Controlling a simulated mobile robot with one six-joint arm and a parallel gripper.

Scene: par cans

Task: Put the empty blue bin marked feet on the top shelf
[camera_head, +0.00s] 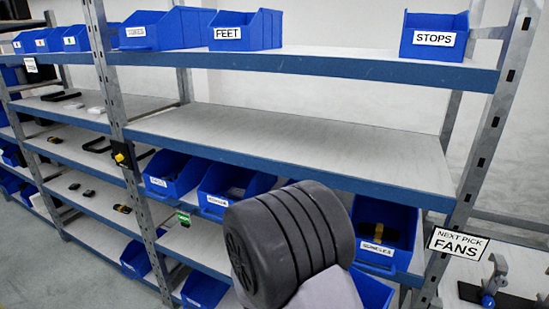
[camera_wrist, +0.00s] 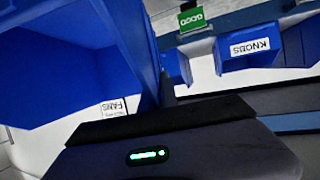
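The blue bin marked FEET (camera_head: 240,30) stands upright on the top shelf (camera_head: 320,66) in the head view, beside another blue bin at its left. Its inside is too hidden to tell whether it is empty. My gripper (camera_wrist: 165,135) shows in the wrist view as a dark body with a green light; its fingertips cannot be made out. A large blue bin wall (camera_wrist: 85,60) is close in front of it, and I cannot tell whether they touch. In the head view my arm hides the gripper.
A bin marked STOPS (camera_head: 434,37) stands at the top shelf's right end, with bare shelf between it and FEET. The second shelf (camera_head: 300,140) is bare. Several blue bins sit below. A "next pick fans" sign (camera_head: 458,243) hangs on the right post.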

